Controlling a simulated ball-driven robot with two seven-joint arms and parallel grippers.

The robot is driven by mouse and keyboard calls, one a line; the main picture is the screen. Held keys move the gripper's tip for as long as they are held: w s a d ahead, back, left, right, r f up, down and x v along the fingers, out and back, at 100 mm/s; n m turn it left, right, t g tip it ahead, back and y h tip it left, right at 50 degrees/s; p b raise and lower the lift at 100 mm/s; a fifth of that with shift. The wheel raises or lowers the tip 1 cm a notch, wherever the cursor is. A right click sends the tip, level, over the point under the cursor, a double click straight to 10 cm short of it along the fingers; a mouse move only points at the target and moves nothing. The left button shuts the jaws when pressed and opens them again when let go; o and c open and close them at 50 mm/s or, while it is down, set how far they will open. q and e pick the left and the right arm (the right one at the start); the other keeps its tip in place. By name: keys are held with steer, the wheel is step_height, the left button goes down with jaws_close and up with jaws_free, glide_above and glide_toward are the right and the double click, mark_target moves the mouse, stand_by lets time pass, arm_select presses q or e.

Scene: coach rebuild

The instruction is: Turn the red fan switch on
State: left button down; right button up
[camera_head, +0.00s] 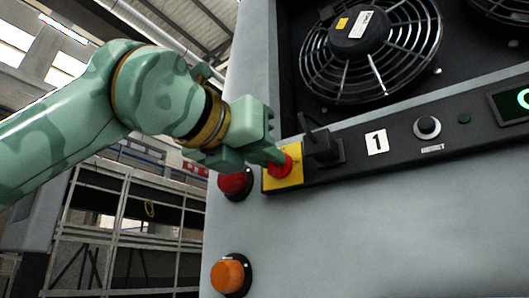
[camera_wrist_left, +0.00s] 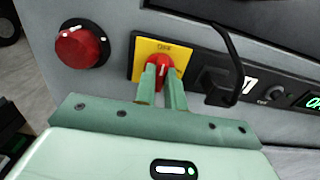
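The red fan switch (camera_head: 283,166) is a rotary knob on a yellow plate (camera_head: 273,183) at the left end of the black control strip. In the left wrist view the switch (camera_wrist_left: 161,66) sits between my left gripper's two fingertips (camera_wrist_left: 162,75), which are close together on its raised grip. Its pale mark looks roughly upright there, partly hidden by the fingers. In the head view my left gripper (camera_head: 279,157) reaches the switch from the upper left and covers part of it. My right gripper is in neither view.
A black handle-like part (camera_head: 321,146) sticks out just right of the switch. A red round knob (camera_head: 235,183) is close on the left, an orange button (camera_head: 230,276) lower down. A small black knob (camera_head: 427,127) and caged fan (camera_head: 370,48) are farther right.

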arm_select(q)
steer(key=shift+m, duration=0.3)
steer(key=shift+s+d+f+m+p, duration=0.1)
steer(key=shift+m+p, duration=0.2)
steer(key=shift+m, duration=4.05)
steer(key=shift+s+f+m+p, duration=0.1)
steer(key=shift+m+p, duration=0.15)
steer(key=shift+m, duration=4.1)
steer(key=c, duration=1.5)
jaws_free()
steer(key=shift+o, duration=0.2)
